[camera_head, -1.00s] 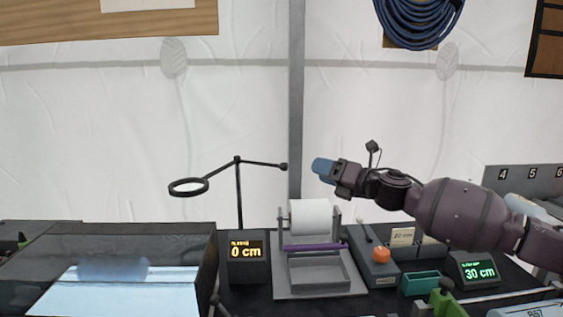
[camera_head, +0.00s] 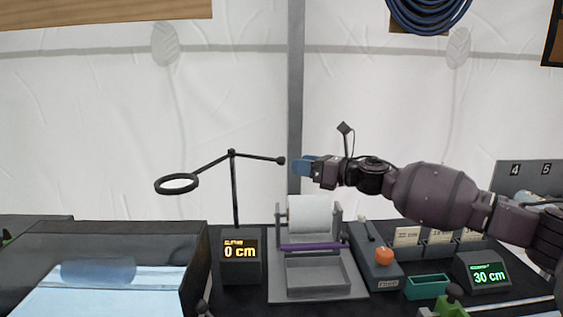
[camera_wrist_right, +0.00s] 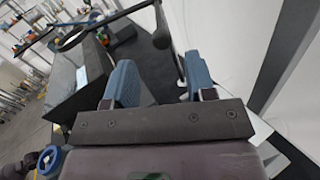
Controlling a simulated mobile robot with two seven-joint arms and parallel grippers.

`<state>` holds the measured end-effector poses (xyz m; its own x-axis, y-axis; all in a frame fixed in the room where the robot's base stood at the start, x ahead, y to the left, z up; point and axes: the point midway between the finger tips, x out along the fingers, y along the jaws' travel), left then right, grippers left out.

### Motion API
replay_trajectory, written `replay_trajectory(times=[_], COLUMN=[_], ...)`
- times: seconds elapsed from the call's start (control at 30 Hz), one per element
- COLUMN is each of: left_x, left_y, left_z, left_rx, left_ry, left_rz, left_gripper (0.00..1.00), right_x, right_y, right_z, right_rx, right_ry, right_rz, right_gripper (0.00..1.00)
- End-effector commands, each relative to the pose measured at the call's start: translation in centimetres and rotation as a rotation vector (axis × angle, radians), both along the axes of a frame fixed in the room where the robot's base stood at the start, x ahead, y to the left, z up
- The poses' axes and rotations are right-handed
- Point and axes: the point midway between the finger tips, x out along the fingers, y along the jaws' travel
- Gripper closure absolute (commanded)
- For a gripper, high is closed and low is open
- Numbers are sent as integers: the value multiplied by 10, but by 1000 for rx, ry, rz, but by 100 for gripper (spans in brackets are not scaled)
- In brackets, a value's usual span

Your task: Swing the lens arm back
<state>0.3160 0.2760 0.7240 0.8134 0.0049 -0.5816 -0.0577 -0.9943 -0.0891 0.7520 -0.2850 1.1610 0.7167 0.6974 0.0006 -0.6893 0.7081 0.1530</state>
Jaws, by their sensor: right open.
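The lens arm (camera_head: 210,164) is a thin black bar on a dark upright post (camera_head: 235,195). It carries a black lens ring (camera_head: 177,184) at its left end and a round knob (camera_head: 281,160) at its right end. My right gripper (camera_head: 300,166) has blue fingers and points left, close to the right of the knob. In the right wrist view the open fingers (camera_wrist_right: 156,82) face the knob (camera_wrist_right: 162,38), which lies beyond their tips, and nothing is between them. I cannot tell whether a finger touches the knob. My left gripper is not in view.
Below stand a paper roll holder (camera_head: 318,280), a display reading 0 cm (camera_head: 241,262) and a box with an orange button (camera_head: 384,256). A display reading 30 cm (camera_head: 483,273) stands at right. A grey pole (camera_head: 296,100) rises behind.

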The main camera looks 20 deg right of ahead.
Motion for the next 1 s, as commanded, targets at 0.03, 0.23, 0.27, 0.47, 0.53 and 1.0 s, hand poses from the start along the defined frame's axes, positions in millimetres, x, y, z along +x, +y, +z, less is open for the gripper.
replay_trajectory(times=[0.03,0.23,0.27,0.47,0.53,1.0], left_x=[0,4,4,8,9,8], left_y=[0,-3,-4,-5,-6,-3], left_z=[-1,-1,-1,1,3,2], left_rx=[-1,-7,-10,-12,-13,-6], left_ry=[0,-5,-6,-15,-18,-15], left_rz=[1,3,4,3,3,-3], left_gripper=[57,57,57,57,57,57], right_x=[6,28,31,44,46,47], right_y=[7,28,30,43,45,45], right_z=[0,0,-1,-1,-1,-1], right_rx=[1,2,1,1,0,1], right_ry=[-1,1,1,2,1,2], right_rz=[2,1,0,-1,0,-1], right_gripper=[50,50,50,50,50,74])
